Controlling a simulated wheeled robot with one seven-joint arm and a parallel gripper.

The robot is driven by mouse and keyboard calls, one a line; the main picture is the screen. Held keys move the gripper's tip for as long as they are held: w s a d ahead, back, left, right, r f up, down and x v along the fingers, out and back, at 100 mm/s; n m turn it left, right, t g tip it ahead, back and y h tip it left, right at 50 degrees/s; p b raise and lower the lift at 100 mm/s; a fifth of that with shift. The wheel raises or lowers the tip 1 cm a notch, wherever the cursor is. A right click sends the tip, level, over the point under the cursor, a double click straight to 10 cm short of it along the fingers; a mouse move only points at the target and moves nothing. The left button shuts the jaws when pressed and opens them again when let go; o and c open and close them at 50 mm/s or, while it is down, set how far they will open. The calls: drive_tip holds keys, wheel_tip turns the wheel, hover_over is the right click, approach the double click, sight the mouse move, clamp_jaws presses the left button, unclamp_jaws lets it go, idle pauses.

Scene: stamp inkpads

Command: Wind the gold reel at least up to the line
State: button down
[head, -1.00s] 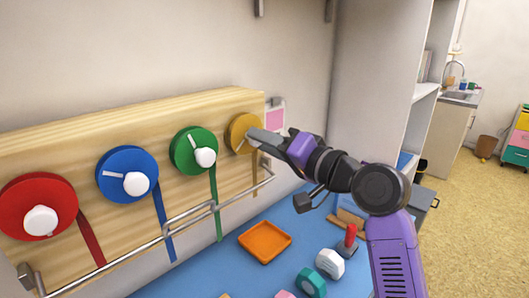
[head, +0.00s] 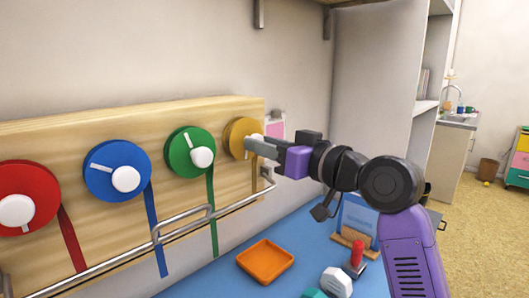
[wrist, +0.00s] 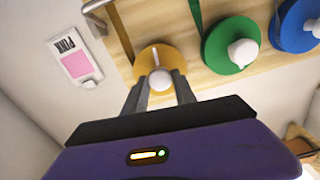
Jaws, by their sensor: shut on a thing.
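The gold reel (head: 238,136) is mounted at the right end of the wooden board (head: 110,125). A gold ribbon (head: 254,178) hangs below it to about the metal rail; its lower end is hard to make out. My gripper (head: 254,143) is shut on the gold reel's white knob (wrist: 160,79). In the wrist view the fingers (wrist: 160,92) sit on either side of this knob. A pale stripe shows on the face of the gold reel (wrist: 143,58). In the head view the fingers hide part of the reel's right side.
Green (head: 182,150), blue (head: 110,180) and red (head: 30,180) reels with ribbons are to the left. A bent metal rail (head: 185,222) runs in front of the board. An orange tray (head: 265,262) and a red-handled stamp (head: 357,250) are on the blue table (head: 225,280).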

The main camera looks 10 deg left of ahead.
drive_tip(key=shift+f+n, duration=0.15)
drive_tip(key=shift+n, duration=0.15)
idle(0.4)
drive_tip(key=c, duration=1)
unclamp_jaws()
drive_tip(key=v, duration=0.7)
drive_tip(key=shift+s+d, duration=0.25)
drive_tip(key=shift+d, duration=0.1)
